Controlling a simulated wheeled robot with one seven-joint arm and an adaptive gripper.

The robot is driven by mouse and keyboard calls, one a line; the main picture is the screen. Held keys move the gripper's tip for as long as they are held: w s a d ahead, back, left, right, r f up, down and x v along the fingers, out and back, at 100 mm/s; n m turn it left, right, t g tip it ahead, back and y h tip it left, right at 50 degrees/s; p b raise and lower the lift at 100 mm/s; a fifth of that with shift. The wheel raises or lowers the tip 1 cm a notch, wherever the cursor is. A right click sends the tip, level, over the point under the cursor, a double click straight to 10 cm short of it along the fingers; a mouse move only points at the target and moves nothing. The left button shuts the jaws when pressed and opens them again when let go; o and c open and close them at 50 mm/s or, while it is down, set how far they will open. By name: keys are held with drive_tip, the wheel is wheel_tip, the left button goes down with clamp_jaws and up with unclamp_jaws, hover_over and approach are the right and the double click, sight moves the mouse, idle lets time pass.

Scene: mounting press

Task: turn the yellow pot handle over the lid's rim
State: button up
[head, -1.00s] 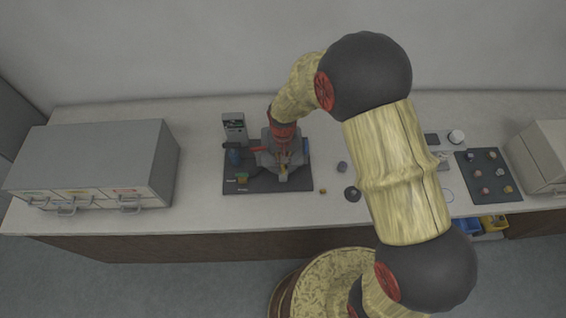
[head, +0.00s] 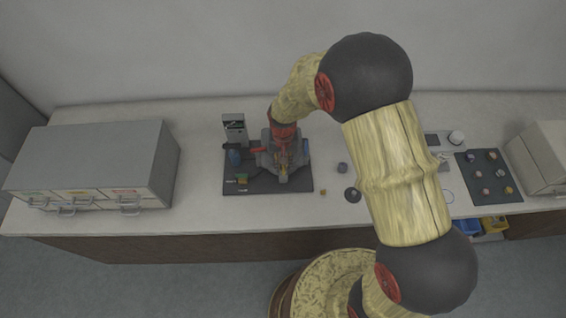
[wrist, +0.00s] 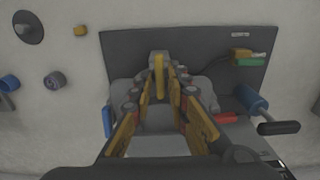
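The yellow pot handle (wrist: 158,76) shows in the wrist view as a short upright bar at the front of the grey press (wrist: 188,86). In the head view the press (head: 265,160) stands on a dark mat, partly under my arm. My gripper (wrist: 161,84) points at the handle, with its two yellow-padded fingers on either side of it. A gap shows between the fingers, and I see no clear contact with the handle. In the head view my gripper (head: 284,160) is over the press. The lid's rim is hard to make out.
The dark mat (head: 210,186) also bears a blue cylinder (wrist: 250,98) and a black-ended side lever (wrist: 278,128) beside the press. A grey drawer cabinet (head: 95,150) stands left. A purple-grey round part (head: 342,168) and a dark disc (head: 352,195) lie to the right.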

sight(283, 166)
wheel_tip(283, 166, up, 12)
idle(0.6)
idle(0.4)
drive_tip(key=s+d+r+t+b, duration=0.2)
drive_tip(key=s+d+r+b, duration=0.3)
drive_tip(key=s, duration=0.5)
drive_tip(key=s+d+r+t+b, duration=0.3)
drive_tip(key=s+d+r+b, duration=0.2)
drive_tip(key=s+d+b, duration=0.3)
drive_tip(key=s+d, duration=0.1)
drive_tip(key=s, duration=0.1)
drive_tip(key=shift+s+d+r+t, duration=0.3)
drive_tip(key=shift+s, duration=0.05)
drive_tip(key=shift+o, duration=0.2)
